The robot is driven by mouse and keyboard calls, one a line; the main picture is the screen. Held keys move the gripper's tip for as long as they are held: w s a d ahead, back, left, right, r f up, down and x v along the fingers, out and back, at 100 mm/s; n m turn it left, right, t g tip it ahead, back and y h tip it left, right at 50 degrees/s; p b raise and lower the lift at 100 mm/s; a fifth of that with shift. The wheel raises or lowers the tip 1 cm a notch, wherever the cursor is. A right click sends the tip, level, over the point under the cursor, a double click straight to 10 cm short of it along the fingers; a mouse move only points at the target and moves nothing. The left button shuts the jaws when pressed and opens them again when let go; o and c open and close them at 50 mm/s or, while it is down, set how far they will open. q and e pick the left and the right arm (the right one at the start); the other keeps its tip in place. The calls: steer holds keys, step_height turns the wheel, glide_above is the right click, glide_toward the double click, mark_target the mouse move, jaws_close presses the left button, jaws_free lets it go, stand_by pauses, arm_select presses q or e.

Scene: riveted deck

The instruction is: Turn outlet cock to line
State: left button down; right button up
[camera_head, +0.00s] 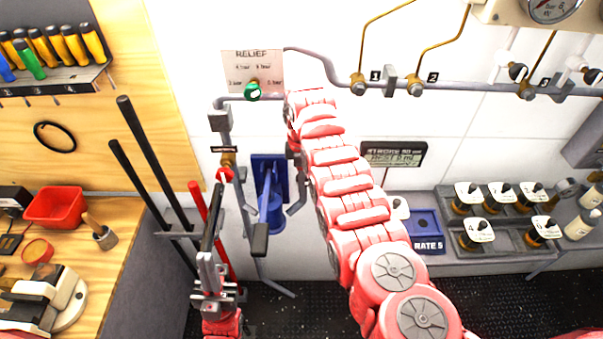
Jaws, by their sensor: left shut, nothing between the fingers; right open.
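The outlet cock appears to be the brass valve with a red handle (223,174) on the grey pipe left of the blue pump (269,215). A small label above it is too small to read. My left gripper (217,190) comes up from below, shut and empty. Its dark fingers point upward, with their tips just below the red handle; I cannot tell if they touch it. My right gripper (296,188) is open, mostly hidden behind its own red arm, beside the pump's right side.
A relief plate (252,70) with a green knob (253,92) is above. Brass valves numbered 1 (358,84) and 2 (415,85) sit on the pipe to the right. Dark rods (150,160) lean at left beside the wooden bench (115,220). A grey tray (480,245) holds several capped bottles at right.

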steer(key=shift+s+f, duration=0.1)
jaws_close()
stand_by(0.3)
steer(key=shift+f, duration=0.15)
